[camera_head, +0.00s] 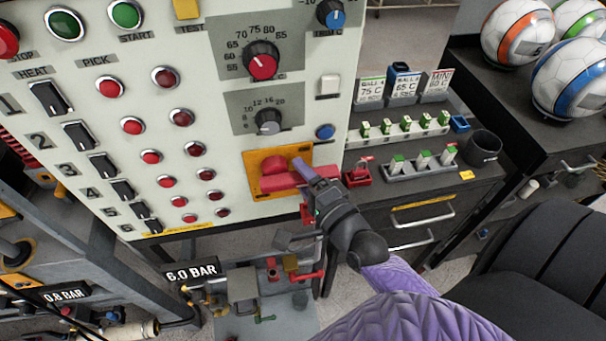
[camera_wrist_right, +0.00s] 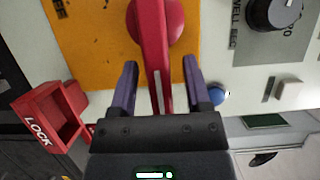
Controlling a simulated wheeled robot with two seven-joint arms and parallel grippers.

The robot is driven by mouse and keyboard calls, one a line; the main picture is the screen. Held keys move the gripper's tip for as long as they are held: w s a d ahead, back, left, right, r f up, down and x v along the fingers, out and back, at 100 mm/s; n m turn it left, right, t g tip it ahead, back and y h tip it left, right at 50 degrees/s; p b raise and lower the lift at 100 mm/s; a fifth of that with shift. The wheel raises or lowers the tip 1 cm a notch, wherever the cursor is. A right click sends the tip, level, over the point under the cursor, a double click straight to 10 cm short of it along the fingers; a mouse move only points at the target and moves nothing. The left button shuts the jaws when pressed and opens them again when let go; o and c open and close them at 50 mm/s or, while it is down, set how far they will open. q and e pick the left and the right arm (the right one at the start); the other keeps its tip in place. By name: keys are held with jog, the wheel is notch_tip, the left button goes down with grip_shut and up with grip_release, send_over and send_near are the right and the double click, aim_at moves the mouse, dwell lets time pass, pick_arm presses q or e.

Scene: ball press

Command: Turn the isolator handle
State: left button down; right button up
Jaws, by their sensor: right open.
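The red isolator handle (camera_head: 285,181) sits on an orange plate (camera_head: 257,161) at the lower right of the control panel. In the head view it lies roughly level, pointing right. My right gripper (camera_head: 312,175) is at its free end. In the right wrist view the handle (camera_wrist_right: 156,60) runs between the two purple fingers of the open gripper (camera_wrist_right: 161,85), with a gap on each side. The orange plate (camera_wrist_right: 90,40) shows behind it. My left gripper does not show.
A red lock box (camera_wrist_right: 50,115) is left of the fingers in the wrist view. A blue button (camera_head: 325,131) and a white switch (camera_head: 329,85) are above the handle on the panel. A drawer cabinet (camera_head: 425,210) with small racks stands to the right.

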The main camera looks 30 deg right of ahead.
jog(key=shift+c, duration=0.3)
grip_shut()
dwell(1.1)
